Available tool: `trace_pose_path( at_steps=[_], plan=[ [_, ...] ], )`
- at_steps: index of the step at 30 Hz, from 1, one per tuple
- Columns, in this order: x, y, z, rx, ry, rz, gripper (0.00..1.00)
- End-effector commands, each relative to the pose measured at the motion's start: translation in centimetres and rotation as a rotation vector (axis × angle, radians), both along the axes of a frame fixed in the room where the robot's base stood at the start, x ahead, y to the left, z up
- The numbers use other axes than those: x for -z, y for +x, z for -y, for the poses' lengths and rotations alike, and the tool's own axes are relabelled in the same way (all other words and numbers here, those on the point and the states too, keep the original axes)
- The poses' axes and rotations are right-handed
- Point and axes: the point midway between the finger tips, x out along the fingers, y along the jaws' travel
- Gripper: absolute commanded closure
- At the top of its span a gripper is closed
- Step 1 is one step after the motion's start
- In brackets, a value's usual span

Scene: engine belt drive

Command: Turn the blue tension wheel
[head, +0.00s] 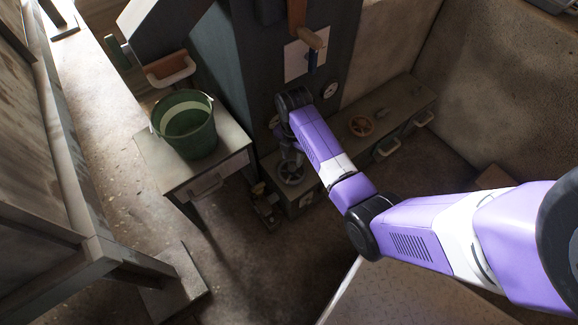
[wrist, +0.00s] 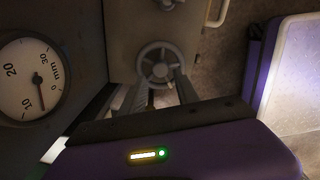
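No wheel looks clearly blue in either view. A grey spoked wheel (wrist: 159,65) is straight ahead in the wrist view, beyond my gripper (wrist: 160,92). My gripper's two fingers are apart, with nothing seen between them; whether they touch the wheel cannot be told. My fingertips are hard to make out there in shadow.
A round mm gauge (wrist: 33,80) is close on the left in the wrist view. In the head view a green bucket (head: 187,128) stands on a small cabinet (head: 222,155). The low bench (head: 405,103) runs along the wall with handles on its front. Open floor (head: 250,275) lies in front.

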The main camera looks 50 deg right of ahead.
Motion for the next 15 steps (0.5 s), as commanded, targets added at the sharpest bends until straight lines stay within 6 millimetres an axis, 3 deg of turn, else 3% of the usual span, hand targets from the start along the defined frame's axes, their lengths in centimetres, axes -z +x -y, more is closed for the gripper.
trace_pose_path(
  at_steps=[1,6,15],
  plan=[
    [1.3,-0.1,0.0,0.000,0.001,-0.002,0.63],
    [3.9,0.0,-0.1,0.001,0.000,0.000,0.63],
    [6.0,0.0,0.0,0.002,-0.001,0.002,0.63]
  ],
)
